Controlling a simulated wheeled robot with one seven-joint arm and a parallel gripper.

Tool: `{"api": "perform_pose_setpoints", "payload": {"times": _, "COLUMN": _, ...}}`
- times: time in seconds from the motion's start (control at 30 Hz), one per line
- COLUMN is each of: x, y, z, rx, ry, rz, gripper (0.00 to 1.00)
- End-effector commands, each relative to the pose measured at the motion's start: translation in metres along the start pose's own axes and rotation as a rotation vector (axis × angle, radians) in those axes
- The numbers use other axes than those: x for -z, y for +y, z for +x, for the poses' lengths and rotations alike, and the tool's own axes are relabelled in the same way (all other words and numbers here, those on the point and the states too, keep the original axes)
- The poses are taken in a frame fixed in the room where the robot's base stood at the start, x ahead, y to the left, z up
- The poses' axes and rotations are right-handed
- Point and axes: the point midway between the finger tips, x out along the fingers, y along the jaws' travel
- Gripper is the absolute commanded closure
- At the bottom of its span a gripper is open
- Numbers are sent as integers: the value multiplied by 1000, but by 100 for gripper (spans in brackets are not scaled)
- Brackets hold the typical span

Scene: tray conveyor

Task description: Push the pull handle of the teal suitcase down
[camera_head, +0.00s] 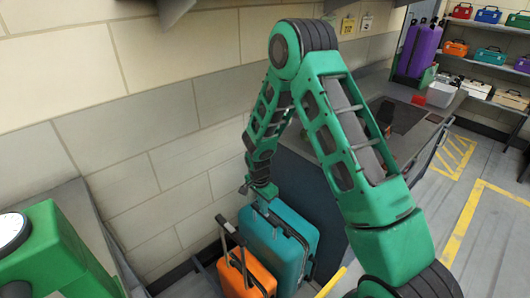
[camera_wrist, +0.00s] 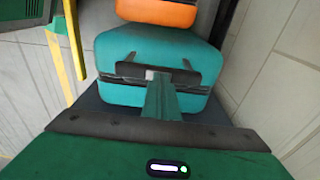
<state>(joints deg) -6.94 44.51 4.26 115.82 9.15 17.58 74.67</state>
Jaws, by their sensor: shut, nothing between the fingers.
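The teal suitcase (camera_head: 291,256) stands upright by the wall in the head view, and its top fills the middle of the wrist view (camera_wrist: 118,43). Its pull handle is a dark bar (camera_wrist: 128,69) across the suitcase top in the wrist view. The bar looks low over the top, but its exact height is hard to tell. My gripper (camera_head: 262,192) is shut and empty, pointing down above the suitcase. In the wrist view its fingertips (camera_wrist: 158,76) overlap the middle of the bar and hide part of it. I cannot tell whether they touch it.
An orange suitcase (camera_head: 258,277) with its pull handle (camera_head: 231,231) raised stands close to the teal one, to its left in the head view. The block wall (camera_head: 140,150) is close behind. A purple suitcase (camera_head: 418,52) and shelves with toolboxes (camera_head: 488,54) are farther right.

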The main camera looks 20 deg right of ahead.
Motion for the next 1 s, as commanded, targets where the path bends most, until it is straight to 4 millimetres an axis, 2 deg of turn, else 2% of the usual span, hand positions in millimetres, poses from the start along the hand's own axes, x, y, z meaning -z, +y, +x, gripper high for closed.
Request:
{"api": "perform_pose_setpoints", "payload": {"times": 0.57, "x": -6, "y": 0, "z": 60, "rx": -2, "ry": -1, "rz": 0, "gripper": 100}}
{"api": "perform_pose_setpoints", "payload": {"times": 0.8, "x": -8, "y": 0, "z": 58, "rx": 1, "ry": 0, "rz": -1, "gripper": 100}}
{"api": "perform_pose_setpoints", "payload": {"times": 1.0, "x": -28, "y": 0, "z": 49, "rx": 0, "ry": -1, "rz": -3, "gripper": 100}}
